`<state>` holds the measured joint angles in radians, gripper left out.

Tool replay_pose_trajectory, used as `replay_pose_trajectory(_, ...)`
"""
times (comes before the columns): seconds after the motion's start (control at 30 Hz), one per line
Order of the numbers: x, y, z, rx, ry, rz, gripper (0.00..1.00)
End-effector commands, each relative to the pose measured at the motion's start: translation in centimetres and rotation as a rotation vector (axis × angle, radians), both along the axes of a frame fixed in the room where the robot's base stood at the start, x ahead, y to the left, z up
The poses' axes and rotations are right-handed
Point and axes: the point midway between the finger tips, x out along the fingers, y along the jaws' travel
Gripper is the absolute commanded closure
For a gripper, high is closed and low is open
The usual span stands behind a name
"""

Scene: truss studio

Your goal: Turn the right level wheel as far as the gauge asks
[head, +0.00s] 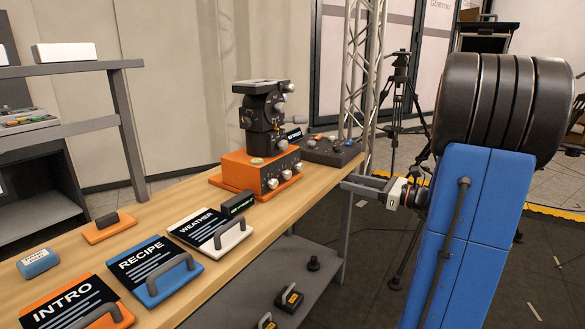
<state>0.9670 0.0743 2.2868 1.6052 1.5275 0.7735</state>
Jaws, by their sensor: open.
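An orange base unit (258,176) with several dark and silver knobs on its front face stands on the wooden bench. A black column (262,128) with silver side knobs and a flat top plate (262,87) rises from it. I cannot tell which knob is the right level wheel.
A dark grey control box (328,150) with knobs stands behind the unit. Handled cards, INTRO (72,300), RECIPE (145,262) and WEATHER (205,226), lie on the near bench (85,262). A blue block (38,263) is at left. A metal truss (368,75) rises behind.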

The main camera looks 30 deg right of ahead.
Motion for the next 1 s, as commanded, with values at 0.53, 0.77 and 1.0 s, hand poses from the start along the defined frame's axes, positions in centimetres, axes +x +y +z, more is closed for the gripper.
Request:
replay_pose_trajectory(0.53, 3.9, 2.0, 0.0, 0.01, -0.002, -0.005, 0.57)
replay_pose_trajectory(0.77, 6.7, 3.7, 0.0, 0.01, -0.002, -0.004, 0.57)
replay_pose_trajectory(1.0, 9.7, 5.6, 0.0, 0.01, -0.002, -0.004, 0.57)
